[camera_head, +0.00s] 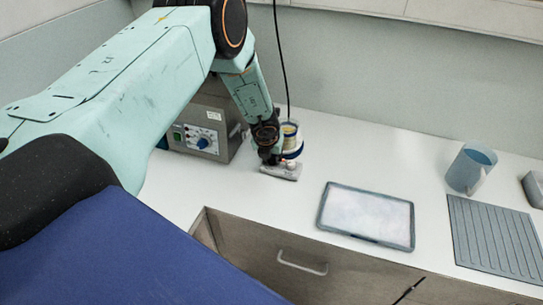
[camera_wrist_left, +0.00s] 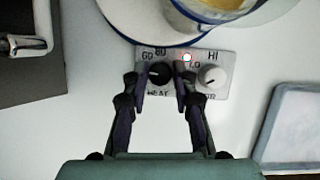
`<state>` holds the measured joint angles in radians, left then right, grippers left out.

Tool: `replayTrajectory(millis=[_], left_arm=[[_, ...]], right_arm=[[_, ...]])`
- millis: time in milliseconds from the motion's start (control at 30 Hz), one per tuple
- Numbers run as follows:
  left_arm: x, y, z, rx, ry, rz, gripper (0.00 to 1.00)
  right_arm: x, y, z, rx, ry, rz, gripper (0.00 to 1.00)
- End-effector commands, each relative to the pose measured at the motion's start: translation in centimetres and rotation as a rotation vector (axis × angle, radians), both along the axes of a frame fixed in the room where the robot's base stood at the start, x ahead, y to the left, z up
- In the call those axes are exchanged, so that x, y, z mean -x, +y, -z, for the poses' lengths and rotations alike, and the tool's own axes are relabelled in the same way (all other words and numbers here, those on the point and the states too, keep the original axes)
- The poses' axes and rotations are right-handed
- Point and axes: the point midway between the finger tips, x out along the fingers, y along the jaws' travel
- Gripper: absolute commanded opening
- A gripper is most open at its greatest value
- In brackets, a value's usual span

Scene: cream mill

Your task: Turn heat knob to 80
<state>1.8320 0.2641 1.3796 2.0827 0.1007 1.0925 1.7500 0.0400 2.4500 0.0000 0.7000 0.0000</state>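A small grey control panel (camera_head: 281,172) lies on the white counter. In the left wrist view the panel (camera_wrist_left: 203,91) carries a black knob (camera_wrist_left: 159,73) with HEAT partly legible below it and the marks 60 and 80 above its left side. I cannot make out clearly where the knob points. My left gripper (camera_wrist_left: 163,84) is open, its fingers on either side of the black knob with gaps; I cannot tell its height above the panel. In the head view the left gripper (camera_head: 272,157) hides part of the panel. My right gripper is in neither view.
A white knob (camera_wrist_left: 212,77) with LO and HI marks and a lit lamp (camera_wrist_left: 187,58) share the panel. A blue-rimmed vessel (camera_head: 291,142) stands right behind it. A grey box with a blue knob (camera_head: 203,142) is left; a tray (camera_head: 366,239) and a jug (camera_head: 469,170) are right.

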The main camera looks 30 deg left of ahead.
Motion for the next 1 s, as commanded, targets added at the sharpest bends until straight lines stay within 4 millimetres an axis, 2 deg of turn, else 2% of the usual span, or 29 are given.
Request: replayTrajectory(millis=[33,200,567,867,1000], left_arm=[[0.0,0.0,0.0,0.0,0.0,0.0,0.34],[0.0,0.0,0.0,0.0,0.0,0.0,0.48],[0.1,0.0,-0.2,0.0,0.0,-0.001,0.48],[0.9,-0.3,-2.5,0.0,0.001,0.0,0.48],[1.7,-0.6,-4.5,0.002,-0.002,0.0,0.48]], right_arm=[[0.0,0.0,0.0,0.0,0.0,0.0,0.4],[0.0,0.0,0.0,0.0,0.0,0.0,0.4],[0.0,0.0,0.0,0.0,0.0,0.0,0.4],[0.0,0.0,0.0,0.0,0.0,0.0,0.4],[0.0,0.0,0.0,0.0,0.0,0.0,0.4]])
